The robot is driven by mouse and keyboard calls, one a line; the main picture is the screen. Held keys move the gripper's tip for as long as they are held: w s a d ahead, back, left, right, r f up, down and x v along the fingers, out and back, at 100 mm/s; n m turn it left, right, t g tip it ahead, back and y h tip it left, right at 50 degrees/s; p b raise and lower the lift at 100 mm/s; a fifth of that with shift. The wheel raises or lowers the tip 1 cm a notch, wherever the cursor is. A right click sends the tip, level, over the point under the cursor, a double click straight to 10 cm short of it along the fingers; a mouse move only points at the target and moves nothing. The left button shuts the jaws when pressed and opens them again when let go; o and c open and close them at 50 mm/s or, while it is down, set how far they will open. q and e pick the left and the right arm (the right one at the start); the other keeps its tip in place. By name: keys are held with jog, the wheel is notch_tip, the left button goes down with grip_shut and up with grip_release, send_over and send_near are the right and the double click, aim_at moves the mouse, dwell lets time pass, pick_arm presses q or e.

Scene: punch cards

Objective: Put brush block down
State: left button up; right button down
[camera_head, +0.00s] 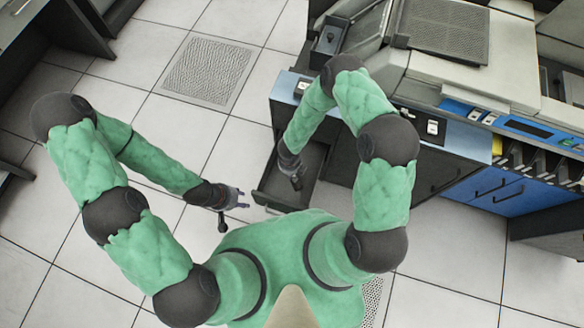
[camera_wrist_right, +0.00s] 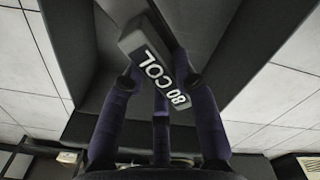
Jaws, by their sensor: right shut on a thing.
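The brush block (camera_wrist_right: 150,55) is a dark grey bar with "80 COL" in white letters on its face. In the right wrist view it sits tilted between the dark fingers of my right gripper (camera_wrist_right: 157,76), which is shut on it. In the head view my right gripper (camera_head: 296,179) is over an open dark drawer (camera_head: 266,201), and the block is hard to make out there. My left gripper (camera_head: 241,199) is left of the drawer over the floor, its fingers apart and with nothing visible between them.
The blue and grey machine (camera_head: 448,158) stands behind and right of the drawer. A rack of dark slots (camera_head: 530,163) is at its right. A floor grille (camera_head: 208,72) lies at the back left.

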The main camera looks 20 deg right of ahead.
notch_tip(320, 180, down, 8)
jog(key=shift+r+b, duration=0.2)
jog(key=shift+b, duration=1.05)
jog(key=shift+r, duration=0.1)
jog(key=c, duration=1)
grip_release()
jog(key=shift+o, duration=0.2)
